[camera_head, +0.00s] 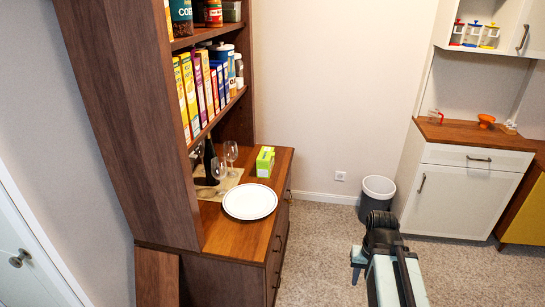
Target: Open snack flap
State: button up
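A small green box with yellow-white faces (265,162) stands on the wooden counter (265,221) of the brown hutch, near its back right part. It may be the snack box; I cannot make out a flap or whether one is open. My arm comes up from the bottom right, over the carpet, right of the hutch and well apart from the box. My gripper (380,222) seems to be at the dark far end of the arm. Its fingers cannot be made out, and I see nothing held there.
A white plate (250,202) lies on the counter in front of the box. A dark bottle (210,161) and stemmed glasses (231,153) stand left. Cereal boxes (190,92) fill the shelf above. A grey bin (376,194) and white cabinet (457,197) stand right. Carpet between is clear.

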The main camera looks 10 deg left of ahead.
aim_at(266, 152)
jog(key=z, duration=1.85)
jog(key=i, duration=1.5)
jog(key=u, duration=4.05)
jog(key=i, duration=1.05)
jog(key=z, duration=0.1)
